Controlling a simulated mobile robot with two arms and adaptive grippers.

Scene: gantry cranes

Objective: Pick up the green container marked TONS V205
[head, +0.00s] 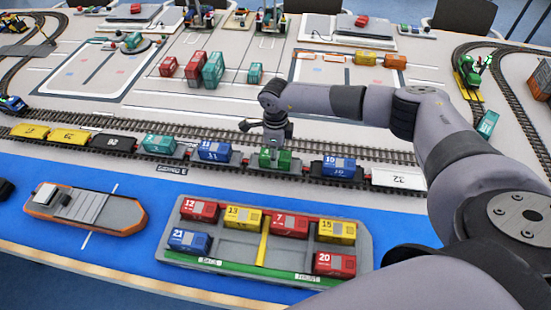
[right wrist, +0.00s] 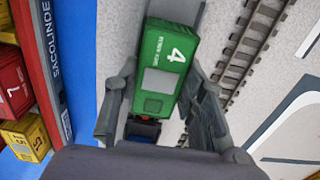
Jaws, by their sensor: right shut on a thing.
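A green container (head: 275,160) is at the train on the near straight track, between a blue container marked 11 and a blue one marked 10. In the right wrist view the green container (right wrist: 165,75) shows a white 4 and small text that I cannot read; I see no TONS V205 marking. My right gripper (head: 275,145) points down at it from above. In the wrist view the fingers of my right gripper (right wrist: 163,80) are shut on its two sides. I cannot tell if it rests on its wagon or is lifted. My left gripper is not in view.
The blue container marked 11 (head: 215,151) and the blue container marked 10 (head: 339,166) stand close on either side. A grey barge (head: 215,255) with red, yellow and blue containers lies in front. Red and teal containers (head: 213,69) stand on the yard behind.

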